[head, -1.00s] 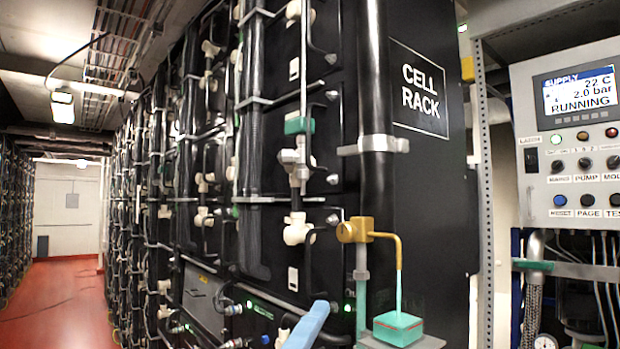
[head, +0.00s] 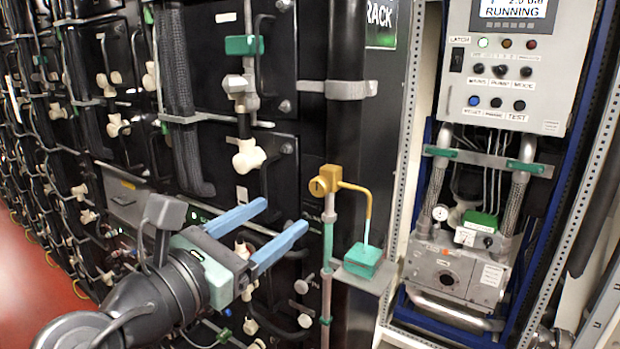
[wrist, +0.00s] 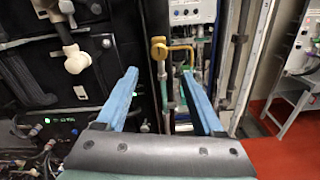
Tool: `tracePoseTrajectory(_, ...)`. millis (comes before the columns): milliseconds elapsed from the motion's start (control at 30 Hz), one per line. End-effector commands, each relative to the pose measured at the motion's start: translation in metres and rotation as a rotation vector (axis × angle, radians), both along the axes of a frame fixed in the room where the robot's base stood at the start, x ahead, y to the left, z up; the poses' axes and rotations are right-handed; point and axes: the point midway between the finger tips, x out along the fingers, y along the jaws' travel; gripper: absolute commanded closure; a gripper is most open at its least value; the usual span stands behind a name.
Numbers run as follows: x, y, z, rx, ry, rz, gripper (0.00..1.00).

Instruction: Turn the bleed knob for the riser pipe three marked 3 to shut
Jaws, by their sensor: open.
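A brass-yellow bleed fitting (head: 324,181) with a round face and a bent spout sits on a thin upright pipe at the rack's corner. Its face carries a small mark that I cannot read as a 3. The spout hangs over a green cup (head: 363,260) on a grey bracket. The fitting also shows in the wrist view (wrist: 158,48), ahead between the fingertips. My gripper (head: 285,215) has two blue fingers, apart and empty. In the head view it is left of and slightly below the fitting, and not touching it. The wrist view shows the same open gripper (wrist: 160,73).
A cream valve (head: 248,156) and a thick black pipe (head: 345,45) stand on the rack front. A pump cabinet with a control panel (head: 505,70) is to the right, behind a perforated upright (head: 405,160). Red floor (head: 60,290) is clear at lower left.

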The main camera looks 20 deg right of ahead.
Motion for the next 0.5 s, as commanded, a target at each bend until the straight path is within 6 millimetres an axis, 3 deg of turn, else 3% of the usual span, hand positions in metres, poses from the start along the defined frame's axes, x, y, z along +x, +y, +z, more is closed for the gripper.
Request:
tracePoseTrajectory(300, 0.041, -0.053, 0.004, 0.002, -0.001, -0.001, 0.31)
tracePoseTrajectory(500, 0.059, -0.076, 0.002, 0.002, -0.002, 0.002, 0.31)
